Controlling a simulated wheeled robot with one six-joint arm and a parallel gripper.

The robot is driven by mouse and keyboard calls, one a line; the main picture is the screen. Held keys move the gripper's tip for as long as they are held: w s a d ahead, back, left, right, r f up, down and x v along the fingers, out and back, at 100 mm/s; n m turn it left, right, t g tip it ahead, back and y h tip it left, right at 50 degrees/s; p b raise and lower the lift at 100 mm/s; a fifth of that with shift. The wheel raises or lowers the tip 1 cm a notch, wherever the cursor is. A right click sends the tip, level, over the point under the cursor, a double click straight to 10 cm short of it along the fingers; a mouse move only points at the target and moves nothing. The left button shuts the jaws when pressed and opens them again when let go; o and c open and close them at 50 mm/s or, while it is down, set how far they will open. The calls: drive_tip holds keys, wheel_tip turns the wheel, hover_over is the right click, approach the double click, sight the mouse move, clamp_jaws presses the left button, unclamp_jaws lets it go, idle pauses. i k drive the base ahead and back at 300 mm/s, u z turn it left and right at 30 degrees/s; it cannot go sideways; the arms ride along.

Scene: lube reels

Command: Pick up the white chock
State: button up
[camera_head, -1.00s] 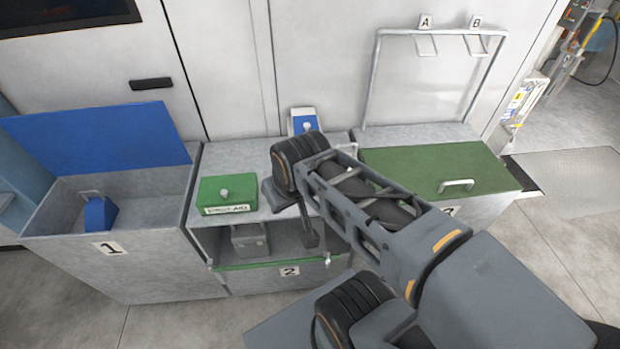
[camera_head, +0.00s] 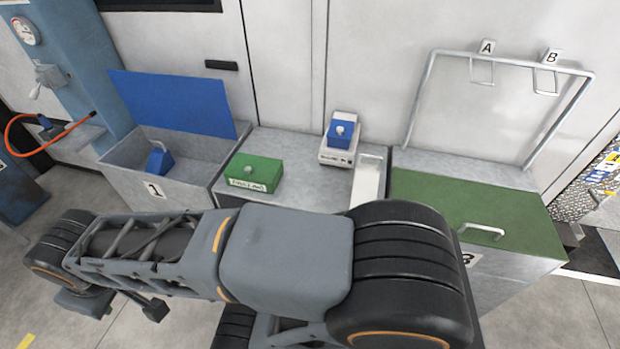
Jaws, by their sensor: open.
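I cannot make out a white chock in this view. A blue wedge-shaped block (camera_head: 160,160) with a handle lies inside the open bin marked 1 (camera_head: 185,196). My gripper (camera_head: 120,304) is at the lower left, in front of bin 1 and over the floor. Its two fingers are apart, and nothing shows between them. My arm crosses the lower part of the view and hides the front of the middle cabinet (camera_head: 300,190), including its lower shelf.
A green first-aid box (camera_head: 255,173) and a blue-and-white item (camera_head: 341,138) sit on the middle cabinet, near a pale plate (camera_head: 369,182). Bin 3's green lid (camera_head: 480,210) is shut, below a rack (camera_head: 490,62) marked A and B. Bin 1's blue lid (camera_head: 175,103) stands open.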

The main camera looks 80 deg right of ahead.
sight(366, 180)
drive_tip(key=u, duration=0.6)
drive_tip(key=k, duration=0.9)
drive_tip(key=z, duration=1.85)
